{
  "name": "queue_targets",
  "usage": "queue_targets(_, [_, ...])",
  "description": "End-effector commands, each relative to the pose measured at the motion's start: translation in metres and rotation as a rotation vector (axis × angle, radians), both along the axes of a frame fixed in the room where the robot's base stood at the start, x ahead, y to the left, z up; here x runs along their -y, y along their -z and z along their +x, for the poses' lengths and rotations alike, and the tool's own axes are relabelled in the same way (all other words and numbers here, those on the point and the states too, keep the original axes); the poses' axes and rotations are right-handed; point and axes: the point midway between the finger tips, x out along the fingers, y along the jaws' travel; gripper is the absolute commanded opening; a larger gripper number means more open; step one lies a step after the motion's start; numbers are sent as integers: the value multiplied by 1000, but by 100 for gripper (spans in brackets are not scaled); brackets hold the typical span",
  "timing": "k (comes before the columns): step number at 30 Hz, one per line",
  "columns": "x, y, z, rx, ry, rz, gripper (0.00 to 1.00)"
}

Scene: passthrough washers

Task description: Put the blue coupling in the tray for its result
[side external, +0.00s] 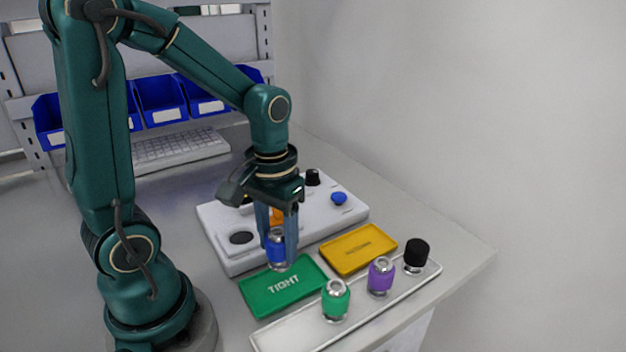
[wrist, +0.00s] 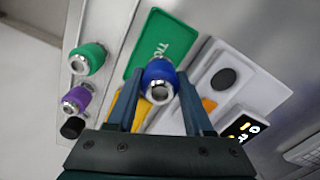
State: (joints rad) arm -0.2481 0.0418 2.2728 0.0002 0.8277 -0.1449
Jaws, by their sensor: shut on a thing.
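The blue coupling (side external: 277,252), with silver ends, is held between the fingers of my gripper (side external: 279,240). In the side view it hangs in front of the white test unit, over the back edge of the green tray (side external: 262,292), which is marked TIGHT. In the wrist view the coupling (wrist: 159,78) sits between the fingertips of my gripper (wrist: 158,88), with the green tray (wrist: 150,45) behind it. The yellow tray (side external: 345,252) lies to the right of the green one; its lettering is too small to read surely. Both trays look empty.
The white test unit (side external: 215,219) has a dark round pad, a black knob (side external: 313,177) and a blue button (side external: 339,198). A lit display (wrist: 243,128) shows partly in the wrist view. A front rack (side external: 283,336) holds green (side external: 336,300), purple (side external: 381,277) and black-capped (side external: 416,252) couplings.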

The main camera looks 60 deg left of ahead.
Motion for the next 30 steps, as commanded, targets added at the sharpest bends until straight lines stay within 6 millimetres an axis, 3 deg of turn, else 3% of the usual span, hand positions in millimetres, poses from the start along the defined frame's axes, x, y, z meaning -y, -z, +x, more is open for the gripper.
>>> queue_targets(5, [6,7,3,-2,0,-1,0])
queue_targets(14, [5,42,2,-3,-1,0,0])
queue_targets(26, [5,46,3,0,0,0,0])
queue_targets(27, [5,47,3,0,0,0,56])
queue_targets(29, [5,47,3,1,0,0,78])
queue_targets(30, [5,47,3,1,0,0,82])
